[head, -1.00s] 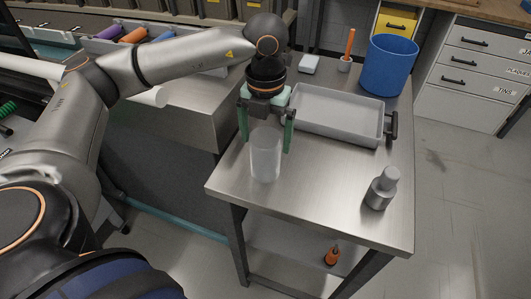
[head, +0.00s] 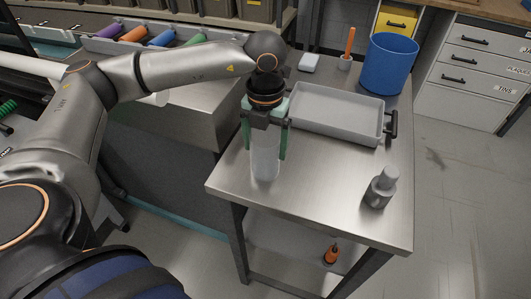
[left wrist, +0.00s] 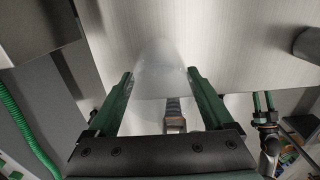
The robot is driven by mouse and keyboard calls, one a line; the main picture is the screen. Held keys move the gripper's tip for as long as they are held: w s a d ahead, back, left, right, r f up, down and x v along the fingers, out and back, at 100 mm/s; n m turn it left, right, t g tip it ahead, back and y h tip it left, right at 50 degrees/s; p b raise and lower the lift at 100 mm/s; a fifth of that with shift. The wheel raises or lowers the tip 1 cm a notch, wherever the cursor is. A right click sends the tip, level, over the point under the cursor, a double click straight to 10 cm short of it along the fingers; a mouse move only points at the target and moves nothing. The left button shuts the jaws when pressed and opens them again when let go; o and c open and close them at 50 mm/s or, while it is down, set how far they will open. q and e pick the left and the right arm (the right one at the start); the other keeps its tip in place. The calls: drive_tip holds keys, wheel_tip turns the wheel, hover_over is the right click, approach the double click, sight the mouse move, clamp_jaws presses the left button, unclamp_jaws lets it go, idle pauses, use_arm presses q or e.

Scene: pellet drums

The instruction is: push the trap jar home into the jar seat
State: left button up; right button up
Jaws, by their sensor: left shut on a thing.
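The trap jar (head: 265,163) is a pale, translucent cylinder, upright near the table's left edge, apparently on the table top. My left gripper (head: 266,148) comes down from above with its green fingers on either side of the jar, shut on it. In the left wrist view the jar (left wrist: 162,72) shows between the two fingers (left wrist: 160,90). The upper part of the jar is partly hidden by the gripper. I cannot make out the jar seat in these frames.
A grey tray (head: 296,128) with a dark handle lies behind the jar. A grey cylindrical piece (head: 381,188) stands at the front right. The table's middle front is clear.

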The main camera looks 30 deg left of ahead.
use_arm(q)
drive_tip(key=c, duration=0.4)
drive_tip(key=shift+r, duration=0.1)
